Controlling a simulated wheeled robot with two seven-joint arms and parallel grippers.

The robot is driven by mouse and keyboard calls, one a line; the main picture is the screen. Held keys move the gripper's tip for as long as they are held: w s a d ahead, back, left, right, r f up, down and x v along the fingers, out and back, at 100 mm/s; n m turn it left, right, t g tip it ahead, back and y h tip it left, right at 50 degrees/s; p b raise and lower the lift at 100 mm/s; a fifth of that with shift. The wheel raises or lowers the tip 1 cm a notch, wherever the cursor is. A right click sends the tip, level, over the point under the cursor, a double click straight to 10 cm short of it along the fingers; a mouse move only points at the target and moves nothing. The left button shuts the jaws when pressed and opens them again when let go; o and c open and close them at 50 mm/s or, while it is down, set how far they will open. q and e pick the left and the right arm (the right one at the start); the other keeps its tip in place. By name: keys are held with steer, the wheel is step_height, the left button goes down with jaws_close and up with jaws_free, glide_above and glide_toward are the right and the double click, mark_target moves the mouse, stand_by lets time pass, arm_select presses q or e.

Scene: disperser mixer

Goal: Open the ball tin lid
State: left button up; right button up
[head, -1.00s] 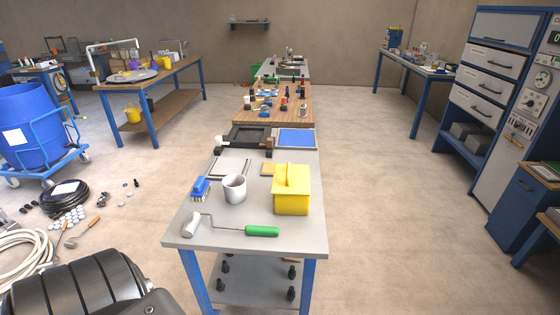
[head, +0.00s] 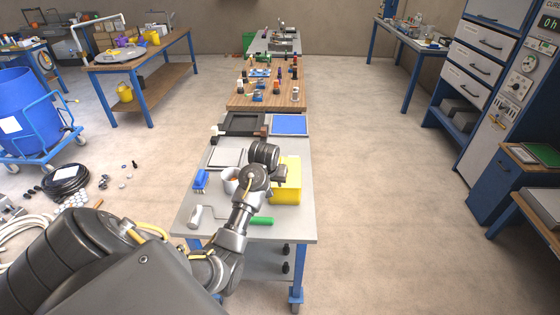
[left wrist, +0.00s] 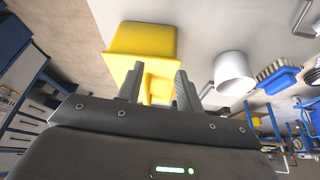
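The yellow ball tin (head: 287,188) stands on the near grey table, partly hidden behind my left arm. In the left wrist view the tin (left wrist: 147,38) shows its yellow lid (left wrist: 121,68) with an upright handle (left wrist: 151,85). My left gripper (left wrist: 160,72) is open. Its two fingers stand apart on either side of the handle, and no contact is clear. In the head view my left gripper (head: 280,174) is at the tin's upper left, its fingertips hard to make out. The lid sits on the tin. My right gripper is not in view.
A black tray (head: 243,124) and a blue-topped panel (head: 290,125) lie behind. Floor right of the table is clear.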

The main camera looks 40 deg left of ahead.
arm_select(q)
steer(key=w+a+r+n+h, duration=0.1)
steer(key=w+a+r, duration=0.15)
steer(key=r, duration=0.25)
steer(key=w+a+r+n, duration=0.1)
steer(key=w+a+r, duration=0.1)
steer(key=w+r, duration=0.15)
steer(key=p+x, duration=0.1)
steer(key=x, duration=0.4)
steer(key=p+x, duration=0.1)
steer(key=x, duration=0.2)
steer(key=shift+w+d+f+p, duration=0.2)
steer(key=shift+d+f+p, duration=0.05)
steer(key=shift+p, duration=0.1)
steer(key=shift+w+f, duration=0.25)
steer(key=shift+f, duration=0.35)
steer(key=shift+c, duration=0.4)
jaws_close()
